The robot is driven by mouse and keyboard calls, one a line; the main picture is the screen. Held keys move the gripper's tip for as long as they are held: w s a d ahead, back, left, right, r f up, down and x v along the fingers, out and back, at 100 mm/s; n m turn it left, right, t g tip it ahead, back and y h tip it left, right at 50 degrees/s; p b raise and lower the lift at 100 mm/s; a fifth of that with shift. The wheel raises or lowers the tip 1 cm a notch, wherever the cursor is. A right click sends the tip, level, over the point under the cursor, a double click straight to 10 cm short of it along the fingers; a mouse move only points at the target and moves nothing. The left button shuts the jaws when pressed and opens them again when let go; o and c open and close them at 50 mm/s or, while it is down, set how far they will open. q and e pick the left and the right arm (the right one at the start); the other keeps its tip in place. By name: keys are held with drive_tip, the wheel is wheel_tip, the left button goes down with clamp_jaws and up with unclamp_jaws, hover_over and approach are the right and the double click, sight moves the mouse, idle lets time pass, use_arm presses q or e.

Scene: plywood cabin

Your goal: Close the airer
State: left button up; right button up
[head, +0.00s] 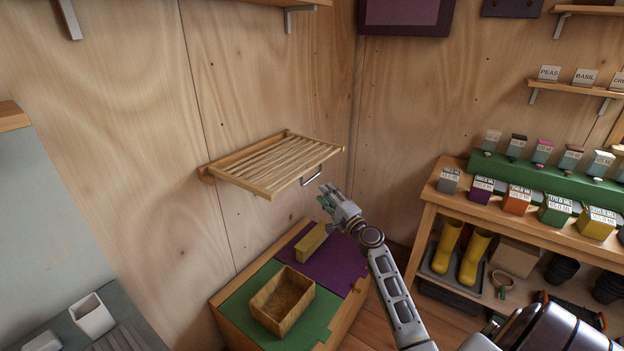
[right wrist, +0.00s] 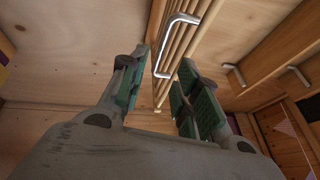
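The airer (head: 272,165) is a wooden slatted rack on the plywood wall. It stands out from the wall, lowered and roughly level. A metal bar handle (head: 312,177) is on its front edge, towards the right. My right gripper (head: 327,197) is just below and in front of that handle, apart from it. In the right wrist view the green-padded fingers are open and empty, and the handle (right wrist: 174,42) shows beyond the gap between them, with the slats behind it. My left gripper is not in view.
Below the airer stands a wooden chest with a green and purple top (head: 335,262), holding a wooden box (head: 282,300) and a yellowish block (head: 311,242). A shelf bench (head: 428,195) with seed packets and yellow boots (head: 474,258) is at right. The wall above the airer is clear up to a small shelf (head: 290,4).

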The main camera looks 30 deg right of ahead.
sight(312, 179)
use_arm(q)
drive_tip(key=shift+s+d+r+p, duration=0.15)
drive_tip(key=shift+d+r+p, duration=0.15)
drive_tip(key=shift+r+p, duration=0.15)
use_arm(e)
drive_tip(key=shift+w+r, duration=0.3)
drive_tip(key=shift+w, duration=1.35)
drive_tip(key=shift+w+r, duration=0.3)
drive_tip(key=shift+w, duration=1.35)
drive_tip(key=shift+w+r, duration=0.3)
drive_tip(key=shift+w, duration=1.35)
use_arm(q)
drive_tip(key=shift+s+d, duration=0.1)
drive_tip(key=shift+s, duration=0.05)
use_arm(e)
drive_tip(key=shift+c, duration=0.7)
drive_tip(key=c, duration=0.5)
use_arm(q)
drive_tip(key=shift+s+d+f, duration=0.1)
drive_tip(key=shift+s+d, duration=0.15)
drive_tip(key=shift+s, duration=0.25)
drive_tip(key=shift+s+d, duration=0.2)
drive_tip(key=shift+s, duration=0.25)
use_arm(e)
clamp_jaws()
